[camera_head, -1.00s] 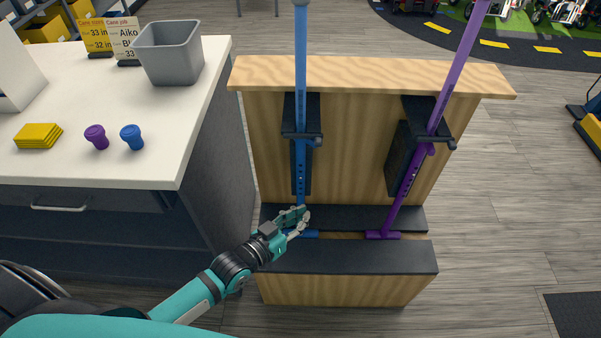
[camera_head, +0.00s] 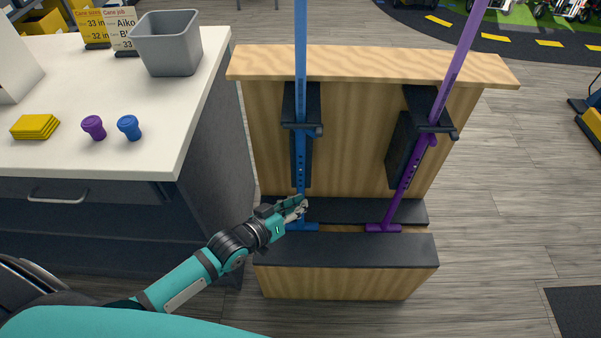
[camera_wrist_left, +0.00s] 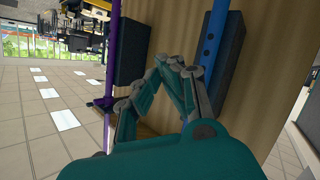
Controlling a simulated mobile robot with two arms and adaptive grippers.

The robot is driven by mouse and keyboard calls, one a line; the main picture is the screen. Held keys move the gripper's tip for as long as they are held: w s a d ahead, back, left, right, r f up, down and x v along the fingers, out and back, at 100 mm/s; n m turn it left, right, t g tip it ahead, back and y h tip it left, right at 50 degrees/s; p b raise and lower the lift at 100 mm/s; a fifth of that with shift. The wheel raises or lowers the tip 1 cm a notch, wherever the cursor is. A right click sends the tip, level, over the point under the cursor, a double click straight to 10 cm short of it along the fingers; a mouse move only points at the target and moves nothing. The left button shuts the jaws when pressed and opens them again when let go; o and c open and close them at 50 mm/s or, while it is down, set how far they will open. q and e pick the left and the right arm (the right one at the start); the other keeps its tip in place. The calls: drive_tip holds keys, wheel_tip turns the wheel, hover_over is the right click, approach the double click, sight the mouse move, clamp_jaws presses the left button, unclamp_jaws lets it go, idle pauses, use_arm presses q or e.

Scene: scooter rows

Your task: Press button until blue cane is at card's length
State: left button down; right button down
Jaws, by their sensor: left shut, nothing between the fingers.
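The blue cane (camera_head: 300,70) stands upright in the wooden stand, its holed lower shaft running down to a blue foot. It also shows in the left wrist view (camera_wrist_left: 212,38). My left gripper (camera_head: 304,204) is shut and empty, its tips at the blue cane's lower shaft just above the foot; I cannot tell whether they touch it. In the left wrist view the gripper (camera_wrist_left: 176,62) has its fingertips together. A job card (camera_head: 122,29) and a yellow card (camera_head: 93,27) stand on the counter, their small text only partly readable. The button is not clearly visible. My right gripper is not in view.
A purple cane (camera_head: 450,80) leans in the wooden stand (camera_head: 370,62) to the right. The white counter (camera_head: 70,160) holds a grey bin (camera_head: 168,45), yellow pads (camera_head: 35,126), and purple (camera_head: 93,127) and blue (camera_head: 129,127) tips.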

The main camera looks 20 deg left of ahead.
sight(301, 170)
use_arm(q)
drive_tip(key=shift+w+a+b, duration=0.3)
drive_tip(key=shift+w+b, duration=0.05)
drive_tip(key=shift+w, duration=0.6)
drive_tip(key=shift+w+a+b, duration=0.25)
drive_tip(key=shift+w+b, duration=0.15)
drive_tip(key=shift+w, duration=0.55)
drive_tip(key=shift+w+a+b, duration=0.3)
drive_tip(key=shift+w+b, duration=0.05)
drive_tip(key=shift+w, duration=0.6)
drive_tip(key=shift+w, duration=0.15)
drive_tip(key=shift+w+a, duration=0.1)
drive_tip(key=shift+w, duration=0.15)
drive_tip(key=shift+w+a+r, duration=0.1)
drive_tip(key=shift+w+a, duration=0.15)
drive_tip(key=shift+w, duration=0.4)
drive_tip(key=shift+s, duration=0.1)
